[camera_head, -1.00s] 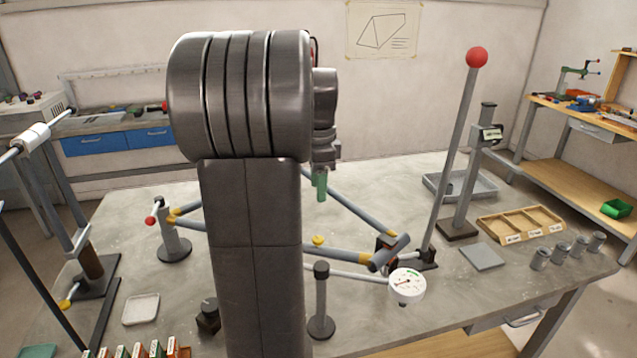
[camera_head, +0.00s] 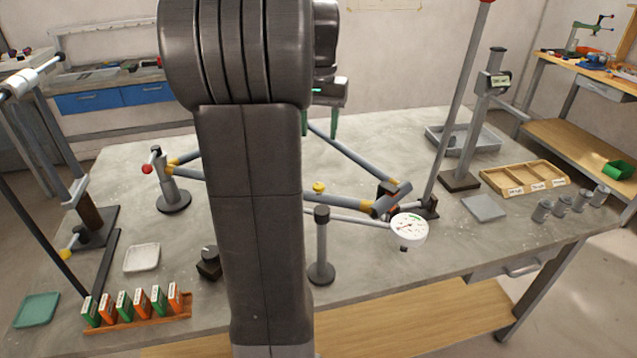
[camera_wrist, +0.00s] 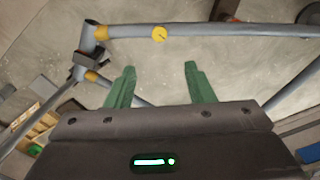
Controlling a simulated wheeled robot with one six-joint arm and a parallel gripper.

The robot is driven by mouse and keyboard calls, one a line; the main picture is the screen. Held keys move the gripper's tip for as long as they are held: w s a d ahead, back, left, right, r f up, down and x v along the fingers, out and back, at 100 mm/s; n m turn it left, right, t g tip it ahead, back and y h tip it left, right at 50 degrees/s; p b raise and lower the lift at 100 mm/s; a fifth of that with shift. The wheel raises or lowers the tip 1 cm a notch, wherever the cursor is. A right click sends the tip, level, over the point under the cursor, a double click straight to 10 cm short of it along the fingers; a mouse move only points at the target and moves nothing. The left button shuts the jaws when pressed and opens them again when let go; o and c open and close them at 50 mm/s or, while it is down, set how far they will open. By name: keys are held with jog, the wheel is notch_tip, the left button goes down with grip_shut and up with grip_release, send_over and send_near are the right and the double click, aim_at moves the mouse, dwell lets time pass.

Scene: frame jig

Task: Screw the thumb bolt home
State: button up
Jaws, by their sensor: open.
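A yellow round knob, which looks like the thumb bolt (camera_head: 319,187), sits on a grey tube of the frame (camera_head: 348,200). It also shows in the wrist view (camera_wrist: 159,33), beyond my fingertips. How deep it is screwed in cannot be told. My gripper (camera_head: 320,132) is over the frame, its two green fingers apart, with nothing between them. In the wrist view my gripper (camera_wrist: 160,70) points toward the frame, with the bolt roughly centred past the gap and not touched. My arm hides part of the frame in the head view.
A round dial gauge (camera_head: 409,228) and a post (camera_head: 321,245) stand in front of the frame. A tall lever (camera_head: 462,100) rises at the right. A post with a red ball (camera_head: 172,190) stands at the left. Behind the frame the bench (camera_head: 385,135) has bare room.

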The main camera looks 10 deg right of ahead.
jog(key=n, duration=0.4)
jog(key=n+b, duration=0.5)
jog(key=n, duration=0.9)
send_near(319, 186)
notch_tip(319, 186, down, 8)
jog(key=shift+w+r, duration=0.1)
jog(key=c, duration=1)
